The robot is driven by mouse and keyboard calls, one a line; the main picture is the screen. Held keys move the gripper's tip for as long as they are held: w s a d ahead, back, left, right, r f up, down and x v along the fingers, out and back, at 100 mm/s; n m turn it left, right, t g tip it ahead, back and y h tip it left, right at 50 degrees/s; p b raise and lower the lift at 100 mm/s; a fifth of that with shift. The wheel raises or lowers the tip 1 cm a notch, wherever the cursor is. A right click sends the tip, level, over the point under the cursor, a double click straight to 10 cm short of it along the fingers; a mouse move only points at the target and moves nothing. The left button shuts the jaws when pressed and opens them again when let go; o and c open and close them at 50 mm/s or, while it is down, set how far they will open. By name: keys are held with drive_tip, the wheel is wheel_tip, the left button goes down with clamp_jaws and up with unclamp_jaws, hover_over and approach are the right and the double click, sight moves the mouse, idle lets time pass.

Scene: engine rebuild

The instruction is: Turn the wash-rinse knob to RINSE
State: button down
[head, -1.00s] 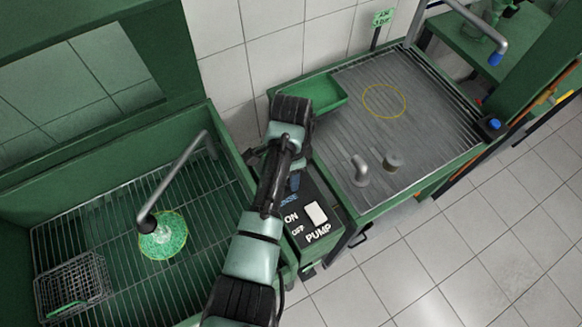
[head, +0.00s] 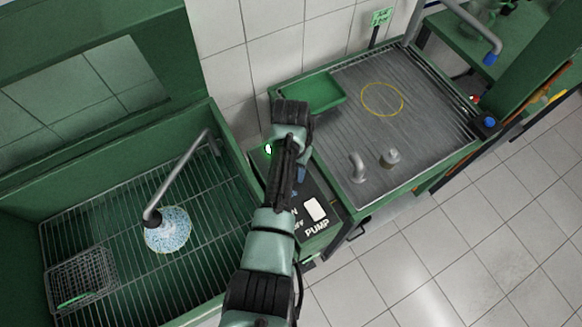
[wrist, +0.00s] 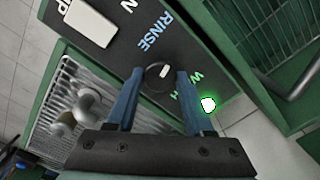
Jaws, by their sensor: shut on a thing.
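The wash-rinse knob (wrist: 153,80) is a dark round knob with a white mark, on the black control panel (wrist: 117,58). In the wrist view, the blue RINSE label (wrist: 154,31) lies beyond it and the green WASH label (wrist: 188,86) to its right. My gripper (wrist: 160,73) is shut on the knob, one blue finger on each side. The white mark lies between the fingertips; I cannot tell for sure which label it points to. In the head view my arm hides the knob and most of the gripper.
A green light (wrist: 208,104) glows beside WASH. The white pump switch (head: 316,209) is on the same panel. Pale blue spray (head: 167,232) falls from the spout in the left basin, near a wire basket (head: 82,280). A green tray (head: 312,93) is by the right basin.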

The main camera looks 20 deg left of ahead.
drive_tip(key=shift+r+n, duration=0.1)
drive_tip(key=shift+n, duration=0.4)
drive_tip(key=shift+c, duration=1.4)
unclamp_jaws()
wheel_tip(320, 180, up, 13)
drive_tip(key=shift+b, duration=0.45)
